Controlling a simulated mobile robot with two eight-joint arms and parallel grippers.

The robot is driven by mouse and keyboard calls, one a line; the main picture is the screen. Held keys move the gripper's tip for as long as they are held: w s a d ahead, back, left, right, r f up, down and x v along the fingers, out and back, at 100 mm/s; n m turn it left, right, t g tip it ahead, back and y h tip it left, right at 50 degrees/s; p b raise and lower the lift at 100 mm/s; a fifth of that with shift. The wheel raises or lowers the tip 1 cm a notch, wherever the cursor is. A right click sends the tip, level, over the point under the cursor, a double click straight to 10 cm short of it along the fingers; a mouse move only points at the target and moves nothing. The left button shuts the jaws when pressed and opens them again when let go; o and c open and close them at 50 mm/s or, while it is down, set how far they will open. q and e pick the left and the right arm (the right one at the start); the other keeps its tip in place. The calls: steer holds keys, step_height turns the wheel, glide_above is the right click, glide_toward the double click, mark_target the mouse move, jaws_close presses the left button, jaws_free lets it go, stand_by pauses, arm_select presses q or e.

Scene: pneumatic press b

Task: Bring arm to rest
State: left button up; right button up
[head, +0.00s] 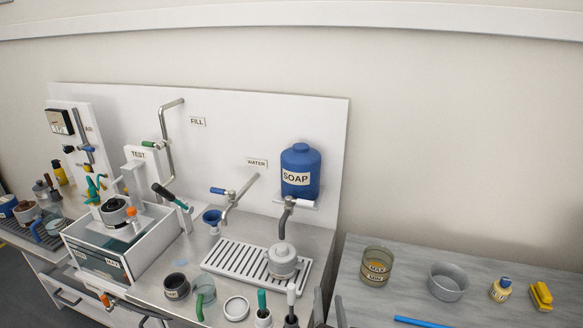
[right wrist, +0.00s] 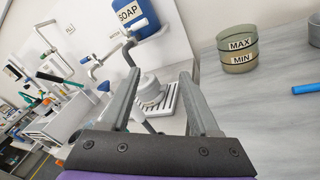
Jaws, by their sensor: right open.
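My right gripper (head: 329,308) shows at the bottom edge of the head view, only its fingertips in the picture, in front of the gap between the sink bench and the grey side table. In the right wrist view its two grey fingers (right wrist: 160,80) stand wide apart with nothing held between them. Behind them show the slatted drain tray (right wrist: 172,101) and a round grey lidded pot (right wrist: 150,88), both apart from the fingers. My left gripper is in neither view.
The grey side table (head: 405,272) holds a MAX/MIN beaker (head: 376,266), a grey bowl (head: 447,282), a small bottle (head: 501,289), a yellow item (head: 540,296) and a blue stick (head: 420,322). A blue soap tank (head: 300,165) hangs above the drain tray (head: 226,262). The wall side is clear.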

steer(key=s+d+f+m+g+h, duration=0.1)
steer(key=s+d+m+g+h, duration=0.5)
steer(key=d+m, duration=0.9)
steer(key=s+a+f+m+g+y, duration=0.2)
steer(key=s+a+m+y, duration=0.1)
steer(key=s+m, duration=0.4)
steer(key=s+a+f+m+g+y, duration=0.2)
steer(key=s+a+m+g+y, duration=0.1)
steer(key=s+m, duration=0.4)
steer(key=shift+s+m+g, duration=0.3)
steer(key=shift+s, duration=0.15)
